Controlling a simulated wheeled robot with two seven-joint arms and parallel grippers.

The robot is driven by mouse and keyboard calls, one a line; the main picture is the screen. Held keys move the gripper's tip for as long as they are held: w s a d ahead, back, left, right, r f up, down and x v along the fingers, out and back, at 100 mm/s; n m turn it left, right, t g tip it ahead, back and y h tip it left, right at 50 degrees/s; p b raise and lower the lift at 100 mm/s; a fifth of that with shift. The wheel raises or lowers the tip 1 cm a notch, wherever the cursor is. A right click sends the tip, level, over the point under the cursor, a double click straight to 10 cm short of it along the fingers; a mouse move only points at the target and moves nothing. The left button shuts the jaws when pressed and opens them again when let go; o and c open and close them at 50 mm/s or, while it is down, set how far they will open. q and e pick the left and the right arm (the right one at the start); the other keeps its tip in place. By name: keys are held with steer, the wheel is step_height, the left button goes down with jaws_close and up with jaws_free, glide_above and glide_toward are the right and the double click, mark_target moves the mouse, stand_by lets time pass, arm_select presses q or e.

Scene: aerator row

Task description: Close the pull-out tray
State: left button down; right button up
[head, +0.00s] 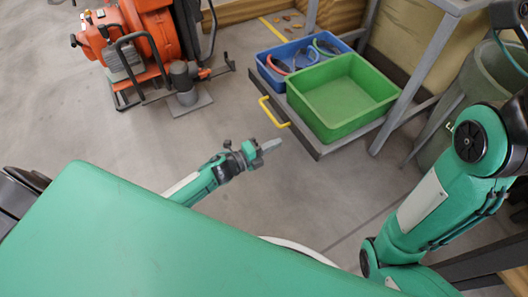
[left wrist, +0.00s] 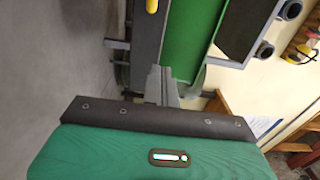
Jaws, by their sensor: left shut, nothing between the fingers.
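The pull-out tray (head: 316,150) is a dark grey shelf sticking out from under a metal-legged bench in the head view. A yellow handle (head: 273,112) is on its front edge. A green bin (head: 342,95) and a blue bin (head: 268,66) stand on it. My left gripper (head: 271,146) is shut and empty, a little in front of the tray's front edge, below the handle in the picture, apart from it. In the left wrist view the shut fingers (left wrist: 162,84) point toward the tray front, with the yellow handle (left wrist: 152,6) at the top. My right gripper is not in view.
An orange machine (head: 140,40) and a grey clamp-like stand (head: 186,85) are on the floor at the upper left. A grey-green barrel (head: 485,80) stands to the right of the bench leg (head: 415,75).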

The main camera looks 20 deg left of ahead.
mark_target(301, 132)
arm_select(q)
steer(key=b+x, duration=0.3)
steer(key=x, duration=0.4)
steer(key=shift+f, duration=0.1)
steer(key=shift+w+d, duration=0.15)
steer(key=shift+w, duration=0.05)
